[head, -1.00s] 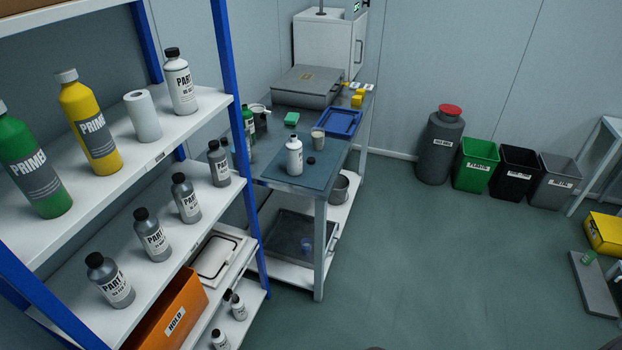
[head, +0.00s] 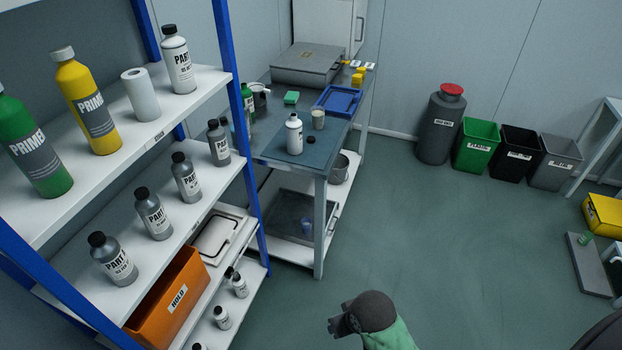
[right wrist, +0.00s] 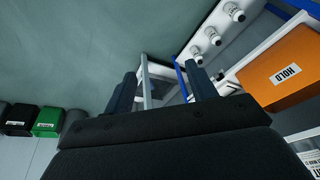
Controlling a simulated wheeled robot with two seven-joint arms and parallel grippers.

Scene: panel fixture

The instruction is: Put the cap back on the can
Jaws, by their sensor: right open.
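My right gripper (head: 332,326) is at the bottom of the head view, well in front of and below the bench. In the right wrist view the right gripper (right wrist: 164,82) is open, with nothing between its fingers. My left gripper is not in view.
A shelf rack (head: 225,100) with several bottles and an orange box (head: 170,300) stands at left. The bench also holds a cup (head: 318,119), a blue tray (head: 338,99) and a grey case (head: 307,64). Bins (head: 476,145) line the back wall; the middle floor is clear.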

